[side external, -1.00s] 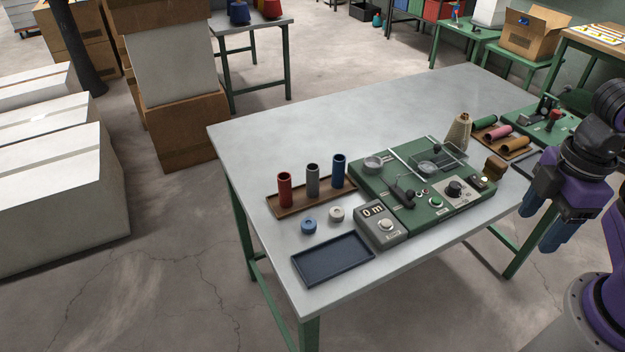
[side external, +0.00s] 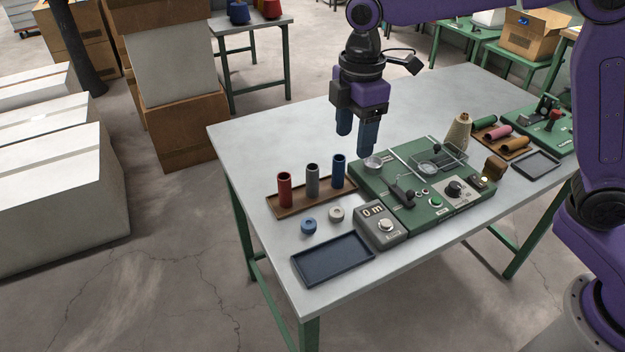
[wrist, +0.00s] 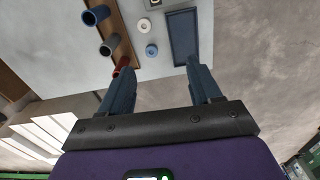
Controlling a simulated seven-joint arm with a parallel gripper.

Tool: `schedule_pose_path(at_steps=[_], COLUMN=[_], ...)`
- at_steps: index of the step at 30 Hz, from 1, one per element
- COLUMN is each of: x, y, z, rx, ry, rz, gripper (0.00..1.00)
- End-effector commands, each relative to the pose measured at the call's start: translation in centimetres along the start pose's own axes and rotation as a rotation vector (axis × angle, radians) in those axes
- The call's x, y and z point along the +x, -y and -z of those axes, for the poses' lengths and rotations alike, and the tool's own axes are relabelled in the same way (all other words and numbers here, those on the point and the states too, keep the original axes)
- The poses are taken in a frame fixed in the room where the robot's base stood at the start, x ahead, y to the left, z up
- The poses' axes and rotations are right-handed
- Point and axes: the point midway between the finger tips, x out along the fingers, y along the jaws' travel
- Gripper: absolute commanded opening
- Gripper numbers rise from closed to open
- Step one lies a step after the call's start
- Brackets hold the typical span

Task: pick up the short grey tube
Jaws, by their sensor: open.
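The grey tube (side external: 312,181) stands upright in a brown wooden tray (side external: 288,211), between a red tube (side external: 285,190) and a blue tube (side external: 338,171). The three look about equal in height in the side view. The grey tube also shows in the wrist view (wrist: 109,46), at upper left, with the blue tube above it and the red tube below it. My gripper (side external: 355,145) is open and empty. It points down above the table, beyond the blue tube and to the right of the grey tube, touching neither. In the wrist view a fingertip overlaps part of the red tube.
A green machine panel (side external: 428,195) with knobs and a wire frame stands right of the tray. A blue ring (side external: 308,226), a white ring (side external: 336,214) and a dark blue tray (side external: 333,260) lie in front. A thread cone (side external: 459,132) stands behind the panel. The table's left back (side external: 265,140) is clear.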

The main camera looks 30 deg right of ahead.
Motion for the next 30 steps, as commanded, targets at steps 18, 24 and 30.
schedule_pose_path(at_steps=[18,24,30], x=[2.5,4.3,8.1], y=[-12.4,-12.5,-12.4], z=[1.9,1.8,1.7], rx=[-0.227,-0.233,-0.232], ry=[0.006,0.007,0.008], rz=[0.008,0.012,0.013], gripper=[0.63,0.63,0.63])
